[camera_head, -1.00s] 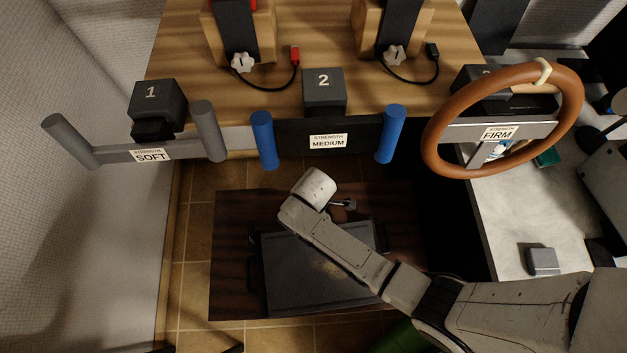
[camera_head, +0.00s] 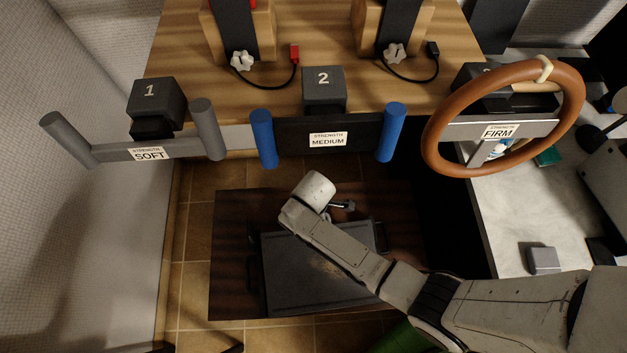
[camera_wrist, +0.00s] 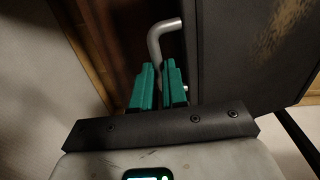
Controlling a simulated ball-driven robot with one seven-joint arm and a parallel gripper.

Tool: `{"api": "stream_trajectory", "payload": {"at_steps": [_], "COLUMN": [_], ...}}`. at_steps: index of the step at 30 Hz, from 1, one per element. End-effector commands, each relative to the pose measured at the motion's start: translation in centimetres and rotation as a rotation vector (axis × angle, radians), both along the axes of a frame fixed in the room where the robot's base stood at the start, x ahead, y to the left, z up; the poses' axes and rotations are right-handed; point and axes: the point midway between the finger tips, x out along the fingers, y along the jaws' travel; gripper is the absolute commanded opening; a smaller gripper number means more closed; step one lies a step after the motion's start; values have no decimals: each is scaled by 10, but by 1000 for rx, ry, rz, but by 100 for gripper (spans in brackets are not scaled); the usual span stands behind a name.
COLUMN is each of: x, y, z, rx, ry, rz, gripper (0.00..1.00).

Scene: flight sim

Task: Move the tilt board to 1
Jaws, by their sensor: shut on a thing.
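A dark grey flat board (camera_head: 300,285), which I take to be the tilt board, lies low on a dark brown mat. It also shows in the wrist view (camera_wrist: 235,60), with a bent grey handle (camera_wrist: 155,40) at its edge. My gripper (camera_wrist: 163,75) has its green fingers shut on this handle. In the head view my arm crosses the board and hides part of it and the fingertips. The black block marked 1 (camera_head: 155,103) is at the upper left, with a grey yoke labelled SOFT (camera_head: 118,153) on it.
Block 2 (camera_head: 323,90) carries a blue-handled yoke (camera_head: 264,140) at the table's front edge. A brown steering wheel (camera_head: 430,135) labelled FIRM is to the right. The dark brown mat (camera_head: 233,250) lies on the tiled floor, and a pale wall stands at left.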

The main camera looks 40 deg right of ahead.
Motion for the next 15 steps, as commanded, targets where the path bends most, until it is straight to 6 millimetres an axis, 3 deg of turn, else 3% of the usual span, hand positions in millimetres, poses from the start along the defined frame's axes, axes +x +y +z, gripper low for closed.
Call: {"api": "stream_trajectory", "payload": {"at_steps": [9,15], "x": [0,5], "y": [0,-3], "z": [-1,-21], "rx": [-1,-1], "ry": [1,0], "rz": [0,-2], "gripper": [0,0]}}
